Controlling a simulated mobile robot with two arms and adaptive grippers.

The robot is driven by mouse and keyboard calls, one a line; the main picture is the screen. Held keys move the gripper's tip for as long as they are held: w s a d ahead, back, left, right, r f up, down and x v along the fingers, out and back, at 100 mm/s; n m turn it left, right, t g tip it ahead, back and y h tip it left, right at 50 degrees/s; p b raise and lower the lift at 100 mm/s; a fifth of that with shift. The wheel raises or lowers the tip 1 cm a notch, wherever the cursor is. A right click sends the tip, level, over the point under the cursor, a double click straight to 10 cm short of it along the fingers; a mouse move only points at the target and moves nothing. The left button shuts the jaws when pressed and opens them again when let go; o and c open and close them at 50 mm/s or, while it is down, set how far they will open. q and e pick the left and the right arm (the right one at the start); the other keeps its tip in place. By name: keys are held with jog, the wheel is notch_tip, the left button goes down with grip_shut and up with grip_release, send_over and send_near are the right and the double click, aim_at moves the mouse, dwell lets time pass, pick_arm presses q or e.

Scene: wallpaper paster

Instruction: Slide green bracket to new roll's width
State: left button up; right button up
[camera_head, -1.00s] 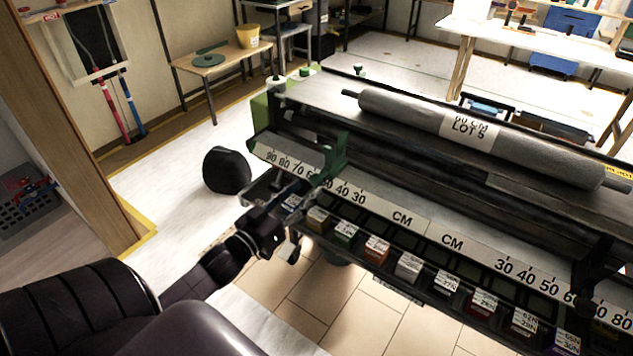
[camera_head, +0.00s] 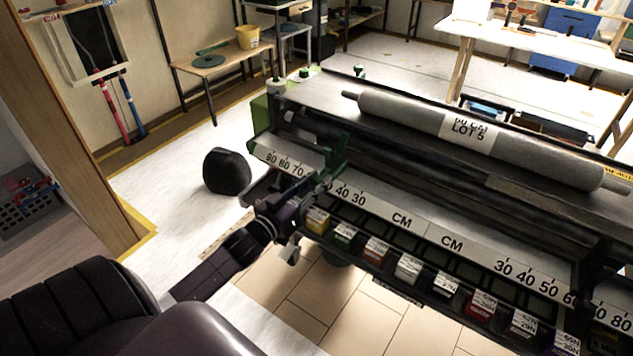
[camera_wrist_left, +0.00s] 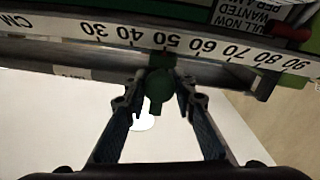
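The green bracket (camera_head: 338,154) sits on the left part of the machine's CM scale (camera_head: 385,213), around the 50 to 60 marks. In the left wrist view its green knob (camera_wrist_left: 159,88) hangs just below the 50 mark. My left gripper (camera_head: 312,186) is at the bracket's front; in the left wrist view its two fingers (camera_wrist_left: 160,98) are spread on either side of the knob, with gaps visible. The grey roll (camera_head: 535,153) lies on top of the machine; its label reads LOT 5, with the width hard to read. My right gripper is out of view.
Several colored boxes (camera_head: 408,268) line the shelf below the scale. A dark bracket (camera_head: 597,262) stands at the scale's right part. A black rounded object (camera_head: 227,171) is on the floor left of the machine. A wooden post (camera_head: 75,120) stands at the left.

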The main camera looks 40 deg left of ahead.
pick_arm(q)
grip_shut()
jog(key=a, duration=0.5)
jog(key=shift+s+a, duration=0.1)
jog(key=o, duration=0.7)
grip_release()
jog(key=s, duration=1.2)
jog(key=shift+f, duration=0.1)
